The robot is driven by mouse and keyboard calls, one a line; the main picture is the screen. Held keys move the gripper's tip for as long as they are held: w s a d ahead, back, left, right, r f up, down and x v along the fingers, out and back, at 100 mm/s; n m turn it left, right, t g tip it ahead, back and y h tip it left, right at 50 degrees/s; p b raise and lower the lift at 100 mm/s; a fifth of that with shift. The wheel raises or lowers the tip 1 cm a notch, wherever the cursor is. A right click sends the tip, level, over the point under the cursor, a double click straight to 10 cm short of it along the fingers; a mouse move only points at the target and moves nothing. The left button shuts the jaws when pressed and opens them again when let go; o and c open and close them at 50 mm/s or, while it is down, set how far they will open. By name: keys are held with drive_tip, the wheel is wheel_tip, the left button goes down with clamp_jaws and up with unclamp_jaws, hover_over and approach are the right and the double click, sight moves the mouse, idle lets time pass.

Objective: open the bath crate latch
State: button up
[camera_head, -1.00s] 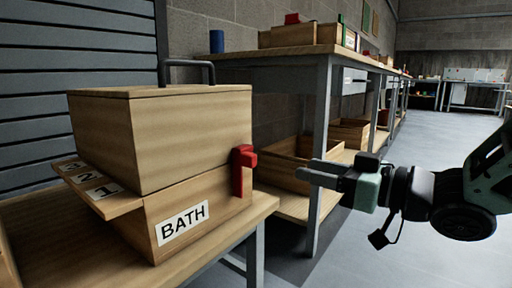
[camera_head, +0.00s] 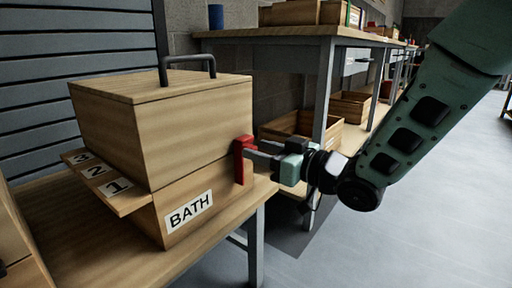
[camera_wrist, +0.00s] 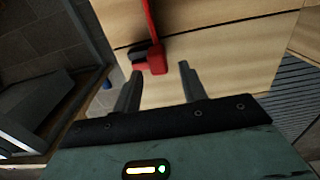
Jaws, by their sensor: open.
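The wooden bath crate (camera_head: 160,130) stands on a small wooden table, with a BATH label (camera_head: 189,211) on its lower front. A red latch (camera_head: 240,160) is fixed at its right corner. In the wrist view the red latch (camera_wrist: 156,58) has a long bar and a short block-like end near the lid seam. My gripper (camera_head: 262,152) is right beside the latch in the head view. In the wrist view my gripper (camera_wrist: 160,82) is open, with its fingers pointing at the latch's end, which lies just beyond and between the tips. Contact cannot be made out.
A ledge numbered 1 to 3 (camera_head: 106,181) juts from the crate's left side, and a dark handle (camera_head: 187,62) tops the lid. A long workbench (camera_head: 290,33) with open wooden boxes beneath stands behind. Open floor (camera_head: 400,240) lies to the right.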

drive_tip(key=shift+x, duration=0.9)
clamp_jaws()
